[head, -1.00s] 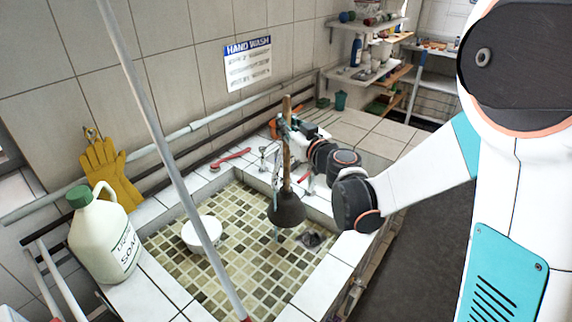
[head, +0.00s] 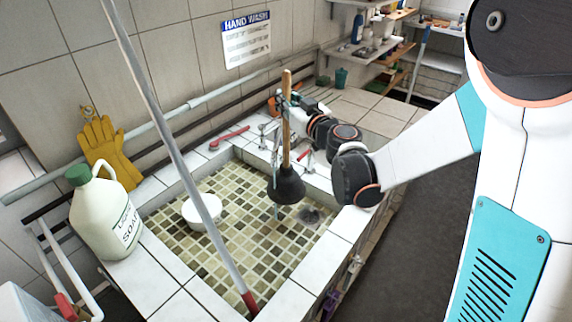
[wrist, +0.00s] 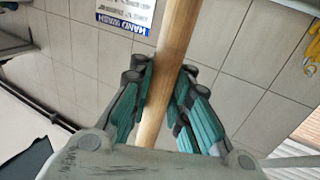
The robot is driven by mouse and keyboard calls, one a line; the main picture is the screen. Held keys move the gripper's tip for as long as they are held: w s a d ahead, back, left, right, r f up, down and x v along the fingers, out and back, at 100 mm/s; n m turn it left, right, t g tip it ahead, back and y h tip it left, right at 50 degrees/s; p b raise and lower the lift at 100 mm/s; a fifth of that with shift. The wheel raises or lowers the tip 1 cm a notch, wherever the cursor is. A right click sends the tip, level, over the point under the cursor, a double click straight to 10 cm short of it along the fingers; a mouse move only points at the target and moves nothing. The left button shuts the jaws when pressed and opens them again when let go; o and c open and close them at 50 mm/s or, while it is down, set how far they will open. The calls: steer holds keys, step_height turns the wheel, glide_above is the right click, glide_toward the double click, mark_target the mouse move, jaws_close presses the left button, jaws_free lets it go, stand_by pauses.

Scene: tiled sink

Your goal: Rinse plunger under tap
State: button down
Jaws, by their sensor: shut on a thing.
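The plunger has a wooden handle (head: 286,110) and a black rubber cup (head: 286,186). It hangs upright, cup down, over the right part of the tiled sink (head: 245,195). My gripper (wrist: 160,100) is shut on the handle, with teal fingers on both sides of it in the wrist view. In the head view my gripper (head: 283,108) is partly hidden by the handle. The tap (head: 266,135) stands at the sink's back edge, just left of the handle. A stream of water seems to show beside the handle. The drain (head: 309,216) is right of the cup.
A white bowl (head: 201,211) sits in the sink. A long pole (head: 168,140) with a red end leans across the sink's left part. A soap jug (head: 103,215), yellow glove (head: 108,150) and red-handled brush (head: 229,138) are around the left and back rim.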

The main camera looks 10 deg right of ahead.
steer(key=s+d, duration=0.3)
steer(key=d, duration=0.4)
steer(key=shift+s, duration=0.4)
stand_by(0.5)
stand_by(1.1)
steer(key=s+d+r+p, duration=0.2)
steer(key=d+r, duration=0.2)
steer(key=shift+d, duration=0.3)
steer(key=shift+s, duration=0.15)
stand_by(0.7)
